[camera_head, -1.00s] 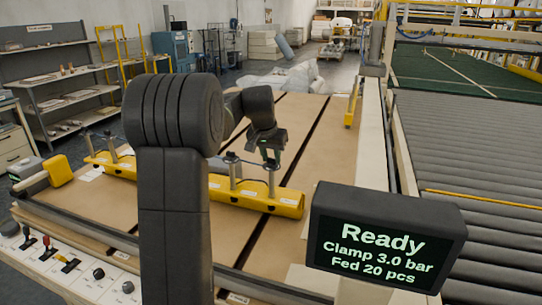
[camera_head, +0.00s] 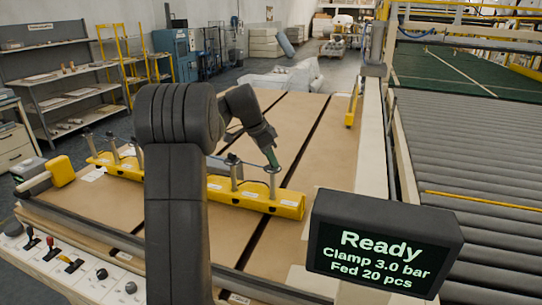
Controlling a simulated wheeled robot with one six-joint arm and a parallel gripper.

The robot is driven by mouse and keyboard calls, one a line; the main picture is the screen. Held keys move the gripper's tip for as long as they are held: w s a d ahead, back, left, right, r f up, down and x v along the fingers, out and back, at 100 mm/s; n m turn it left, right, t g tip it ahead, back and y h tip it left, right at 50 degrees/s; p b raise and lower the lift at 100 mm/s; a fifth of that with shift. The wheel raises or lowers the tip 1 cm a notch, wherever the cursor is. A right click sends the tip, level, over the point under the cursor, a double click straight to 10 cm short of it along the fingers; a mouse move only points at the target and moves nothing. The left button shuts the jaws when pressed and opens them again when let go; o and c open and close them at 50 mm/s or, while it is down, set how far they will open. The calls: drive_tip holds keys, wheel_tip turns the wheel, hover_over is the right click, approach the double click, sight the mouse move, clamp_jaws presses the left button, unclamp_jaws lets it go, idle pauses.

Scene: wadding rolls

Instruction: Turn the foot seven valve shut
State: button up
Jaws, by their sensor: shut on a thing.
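A yellow clamp bar (camera_head: 255,195) lies across the brown board, with several upright metal posts carrying dark tops along it. My own arm hides its middle part. The rightmost visible post (camera_head: 272,185) stands near the bar's right end. My gripper (camera_head: 270,160) is at the top of this post, tilted down to the right, and is shut on the valve there. The fingers and the valve are small and dark, so the valve's turn angle cannot be told. Another post (camera_head: 234,178) stands just to the left. No foot number is readable.
A display (camera_head: 385,240) at the front right reads "Ready, Clamp 3.0 bar, Fed 20 pcs". A control panel (camera_head: 75,265) with levers and knobs is at the front left. A roller conveyor (camera_head: 470,180) runs along the right. The board behind the bar is largely clear.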

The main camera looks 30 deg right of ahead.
drive_tip(key=m+g+p, duration=0.1)
drive_tip(key=m, duration=0.1)
drive_tip(key=m+p, duration=0.1)
drive_tip(key=m, duration=0.1)
drive_tip(key=shift+w+r+m+g+y, duration=0.2)
drive_tip(key=shift+m+g+y, duration=0.1)
drive_tip(key=shift+g+y, duration=0.1)
drive_tip(key=shift+d+m+g+y+p, duration=0.15)
drive_tip(key=shift+m+g+y+p, duration=0.3)
drive_tip(key=shift+m+p, duration=0.8)
drive_tip(key=shift+f+m+b, duration=0.1)
drive_tip(key=shift+m+b, duration=0.2)
drive_tip(key=shift+m, duration=0.25)
drive_tip(key=o, duration=1)
drive_tip(key=v, duration=1.3)
drive_tip(key=shift+w+r, duration=0.15)
drive_tip(key=shift+r, duration=0.2)
drive_tip(key=x, duration=1.4)
